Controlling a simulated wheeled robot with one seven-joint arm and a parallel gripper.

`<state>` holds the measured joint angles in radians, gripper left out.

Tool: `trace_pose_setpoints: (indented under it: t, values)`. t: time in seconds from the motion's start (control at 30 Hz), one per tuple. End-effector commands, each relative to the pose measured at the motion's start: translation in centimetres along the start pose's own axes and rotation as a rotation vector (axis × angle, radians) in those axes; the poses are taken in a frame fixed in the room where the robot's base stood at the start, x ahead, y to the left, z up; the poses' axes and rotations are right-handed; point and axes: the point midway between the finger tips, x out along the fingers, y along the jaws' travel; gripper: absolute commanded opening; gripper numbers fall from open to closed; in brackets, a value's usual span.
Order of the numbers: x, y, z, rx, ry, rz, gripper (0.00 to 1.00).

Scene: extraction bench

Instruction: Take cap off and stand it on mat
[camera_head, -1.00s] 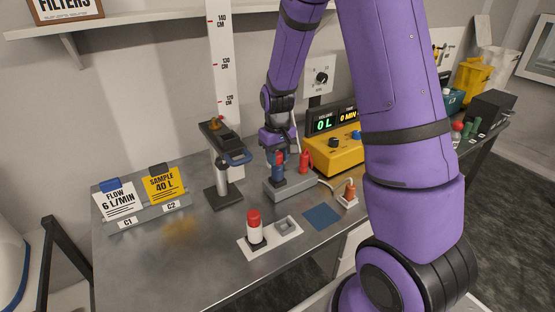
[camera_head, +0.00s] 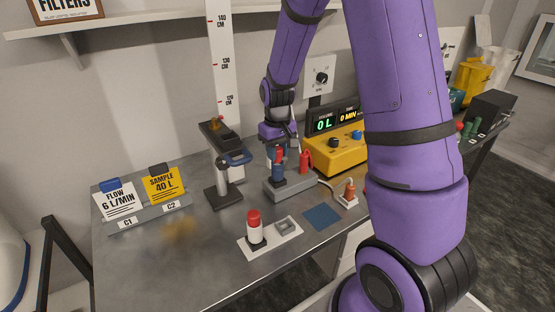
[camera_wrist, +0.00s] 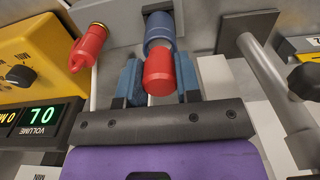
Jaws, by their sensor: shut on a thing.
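The red cap (camera_wrist: 158,72) sits between the two blue finger pads of my gripper (camera_wrist: 159,84) in the wrist view, and the gripper is shut on it. Just beyond it is the blue cylinder (camera_wrist: 158,32), with a pale rim showing next to the cap. I cannot tell whether cap and cylinder are fully apart. In the head view my gripper (camera_head: 279,148) is above the blue cylinder (camera_head: 279,170), which stands upright in a grey block (camera_head: 290,189). The dark blue mat (camera_head: 322,216) lies bare on the bench to the front right.
A red fitting (camera_head: 305,161) stands close to the right on the block. A yellow meter box (camera_head: 335,154) is behind it. A post stand (camera_head: 222,178) is to the left. A red-topped white bottle (camera_head: 255,228) and an orange-topped piece (camera_head: 350,191) flank the mat.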

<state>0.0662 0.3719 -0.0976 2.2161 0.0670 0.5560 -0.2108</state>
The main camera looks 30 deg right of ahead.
Motion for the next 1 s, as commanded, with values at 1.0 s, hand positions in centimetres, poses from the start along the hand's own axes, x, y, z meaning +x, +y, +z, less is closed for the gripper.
trace_pose_setpoints:
  t: [1.0]
  values:
    - [-2.6, 0.0, 0.0, 0.000, 0.001, 0.000, 0.00]
